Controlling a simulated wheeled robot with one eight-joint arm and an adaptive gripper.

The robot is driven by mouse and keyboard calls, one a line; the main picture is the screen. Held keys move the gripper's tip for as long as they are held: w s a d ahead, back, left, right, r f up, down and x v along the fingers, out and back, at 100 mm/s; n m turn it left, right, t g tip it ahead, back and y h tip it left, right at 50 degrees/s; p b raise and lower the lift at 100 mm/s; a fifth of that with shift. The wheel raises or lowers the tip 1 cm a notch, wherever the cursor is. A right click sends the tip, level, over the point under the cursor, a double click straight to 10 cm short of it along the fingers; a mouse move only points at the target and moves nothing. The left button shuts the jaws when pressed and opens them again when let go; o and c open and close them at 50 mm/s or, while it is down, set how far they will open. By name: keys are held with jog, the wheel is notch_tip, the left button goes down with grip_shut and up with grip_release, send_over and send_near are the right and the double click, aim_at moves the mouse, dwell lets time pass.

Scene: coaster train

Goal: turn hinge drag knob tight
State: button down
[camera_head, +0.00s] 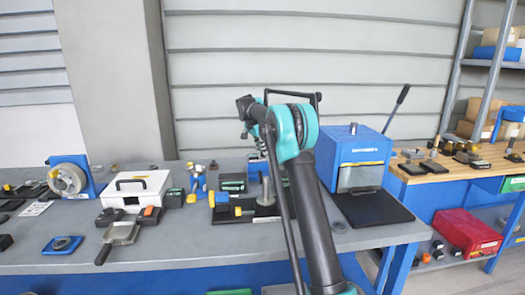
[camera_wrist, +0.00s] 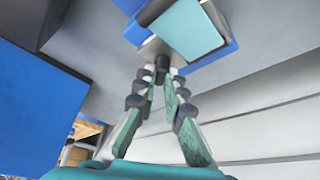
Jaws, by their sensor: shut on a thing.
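In the wrist view, my gripper (camera_wrist: 162,78) has both fingers converging on a small dark knob (camera_wrist: 162,62). The fingertips are shut on it from both sides. The knob sits at the end of a grey metal part of a unit with a pale teal panel (camera_wrist: 187,30) and blue edges. The fingertips hide part of the knob, and its turn angle cannot be told. In the head view, my arm reaches over the bench, and my gripper and the knob cannot be made out behind it. A blue and grey fixture (camera_head: 258,168) shows partly behind my arm.
A blue box machine with a lever (camera_head: 354,150) stands right of my arm, with a black mat (camera_head: 370,208) before it. A white case (camera_head: 135,190) and a blue-framed reel (camera_head: 70,178) stand left. A large blue surface (camera_wrist: 45,100) is close at left in the wrist view.

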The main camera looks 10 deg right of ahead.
jog(key=shift+m, duration=0.6)
jog(key=c, duration=1.6)
grip_release()
jog(key=v, duration=1.2)
jog(key=shift+w, duration=0.25)
